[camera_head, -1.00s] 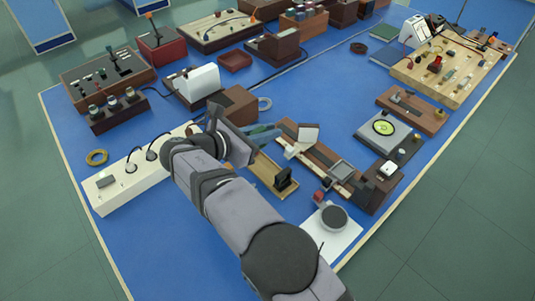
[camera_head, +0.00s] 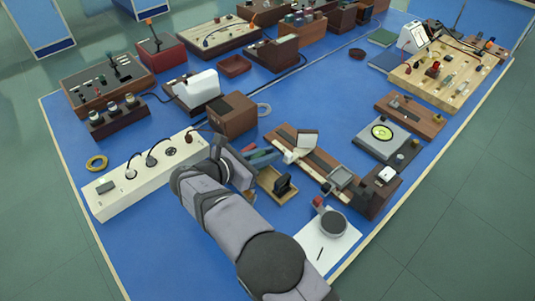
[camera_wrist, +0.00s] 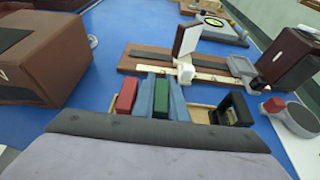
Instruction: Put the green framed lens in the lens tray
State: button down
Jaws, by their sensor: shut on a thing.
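The green framed lens (camera_wrist: 162,97) is seen edge-on in the wrist view. My gripper (camera_wrist: 163,78), with blue-grey fingers, is shut on it. The wooden lens tray (camera_wrist: 201,114) lies beneath and around the fingers, and its right part also shows in the head view (camera_head: 263,196). A red framed lens (camera_wrist: 125,96) stands to the left of my fingers. A black framed lens (camera_wrist: 233,108) stands upright at the tray's right end; it also shows in the head view (camera_head: 284,186). I cannot tell whether the green lens touches the tray floor.
A brown rail bench with a white plate (camera_wrist: 187,38) lies just behind the tray. A brown box (camera_wrist: 45,60) is close on the left. A grey round stand (camera_head: 333,223) on white paper is at the right. A white power strip (camera_head: 150,171) lies left of my arm.

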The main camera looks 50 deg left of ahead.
jog(key=shift+f, duration=0.1)
jog(key=c, duration=2)
grip_release()
jog(key=shift+c, duration=0.2)
jog(key=b+v, duration=0.1)
jog(key=v, duration=1.1)
